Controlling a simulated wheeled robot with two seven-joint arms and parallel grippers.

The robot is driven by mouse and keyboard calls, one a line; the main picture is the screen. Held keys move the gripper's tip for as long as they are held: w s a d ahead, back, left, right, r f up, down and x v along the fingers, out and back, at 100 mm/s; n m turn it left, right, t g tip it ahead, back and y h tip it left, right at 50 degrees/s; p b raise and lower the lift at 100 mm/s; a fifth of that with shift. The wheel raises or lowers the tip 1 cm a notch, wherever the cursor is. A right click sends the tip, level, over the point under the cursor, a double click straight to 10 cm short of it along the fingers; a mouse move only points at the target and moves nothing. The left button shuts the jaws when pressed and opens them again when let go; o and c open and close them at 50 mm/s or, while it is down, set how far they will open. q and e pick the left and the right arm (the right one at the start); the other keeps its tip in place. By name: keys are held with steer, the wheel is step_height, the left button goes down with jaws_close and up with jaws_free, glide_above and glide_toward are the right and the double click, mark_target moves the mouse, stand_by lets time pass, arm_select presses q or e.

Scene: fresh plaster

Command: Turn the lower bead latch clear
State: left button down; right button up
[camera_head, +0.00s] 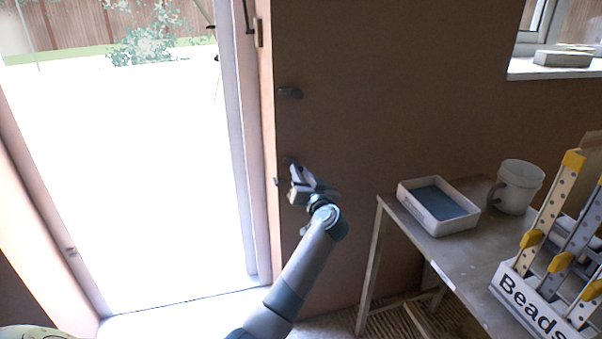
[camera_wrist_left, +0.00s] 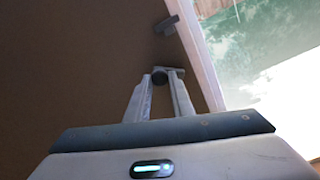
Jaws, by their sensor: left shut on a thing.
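The lower bead latch (camera_wrist_left: 160,76) is a small dark round piece on the brown wall beside the bright door opening. It sits between the two fingertips of my left gripper (camera_wrist_left: 165,85), which is shut on it. A lighter grey part reaches to the right at the fingertips, partly hidden by them. In the head view my left gripper (camera_head: 292,176) is at the wall edge and hides most of this latch. An upper latch (camera_head: 290,92) is higher on the same wall, apart from the gripper; it also shows in the left wrist view (camera_wrist_left: 168,24). My right gripper is out of view.
The door frame (camera_head: 240,140) stands just left of the gripper. A window sill (camera_head: 540,70) is at the upper right.

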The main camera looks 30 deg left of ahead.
arm_select(q)
steer(key=m+p, duration=0.4)
steer(key=m, duration=0.6)
steer(key=shift+m+p, duration=0.3)
steer(key=shift+m, duration=0.4)
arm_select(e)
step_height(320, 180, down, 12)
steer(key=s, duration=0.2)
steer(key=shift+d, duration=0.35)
arm_select(q)
steer(key=shift+w, duration=0.1)
steer(key=c, duration=1.5)
jaws_free()
steer(key=shift+d+f, duration=0.1)
steer(key=shift+c, duration=0.2)
